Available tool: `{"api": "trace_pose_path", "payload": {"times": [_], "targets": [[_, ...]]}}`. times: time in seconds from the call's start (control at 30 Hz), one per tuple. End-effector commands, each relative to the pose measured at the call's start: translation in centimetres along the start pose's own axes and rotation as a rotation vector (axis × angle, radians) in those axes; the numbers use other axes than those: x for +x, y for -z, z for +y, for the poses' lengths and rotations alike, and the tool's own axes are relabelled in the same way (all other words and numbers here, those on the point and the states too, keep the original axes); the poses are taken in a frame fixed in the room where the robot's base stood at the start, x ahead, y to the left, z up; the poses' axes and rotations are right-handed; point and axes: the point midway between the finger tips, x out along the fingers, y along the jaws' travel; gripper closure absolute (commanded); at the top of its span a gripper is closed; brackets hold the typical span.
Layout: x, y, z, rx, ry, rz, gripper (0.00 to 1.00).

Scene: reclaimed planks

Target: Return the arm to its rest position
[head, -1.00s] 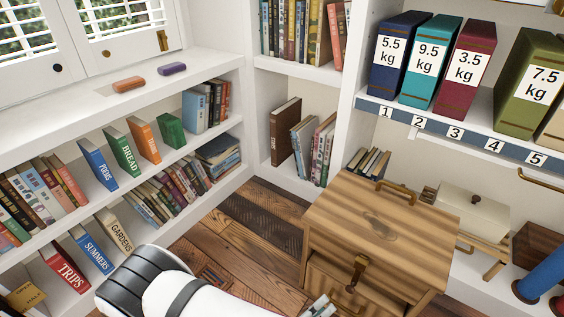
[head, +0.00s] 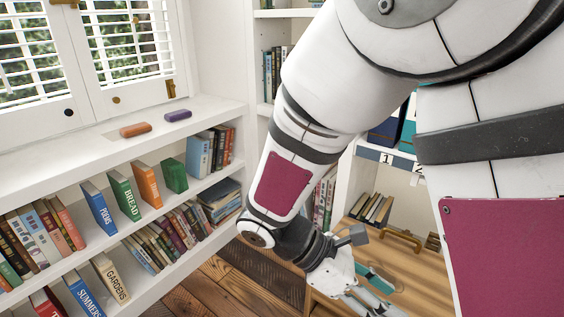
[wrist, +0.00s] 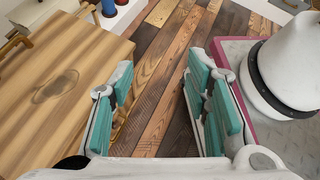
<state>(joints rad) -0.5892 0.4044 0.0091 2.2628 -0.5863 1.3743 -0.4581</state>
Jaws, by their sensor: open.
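My gripper (wrist: 160,105) is open in the wrist view, with nothing between its teal-padded fingers. Bare plank floor shows between and beyond them. In the head view my gripper (head: 368,290) hangs at the lower middle, in front of the wooden cabinet (head: 322,303). My white arm, with dark red panels, is folded and fills much of the right half of the head view. It hides most of the numbered shelf and much of the cabinet.
The cabinet's wooden top (wrist: 60,80) lies close to the left of my gripper in the wrist view. A white bookshelf (head: 215,107) with several books runs along the left under shuttered windows. The plank floor (wrist: 165,60) is clear between.

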Motion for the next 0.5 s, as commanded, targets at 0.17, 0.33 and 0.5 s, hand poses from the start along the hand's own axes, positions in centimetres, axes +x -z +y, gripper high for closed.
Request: {"api": "trace_pose_path", "payload": {"times": [0.17, 0.33, 0.5], "targets": [[0.1, -4.2, -2.5, 0.246, 0.098, 0.166, 0.56], [0.4, -7.2, -5.3, 0.475, 0.195, 0.314, 0.56], [0.6, -9.2, -8.3, 0.699, 0.293, 0.458, 0.56]]}}
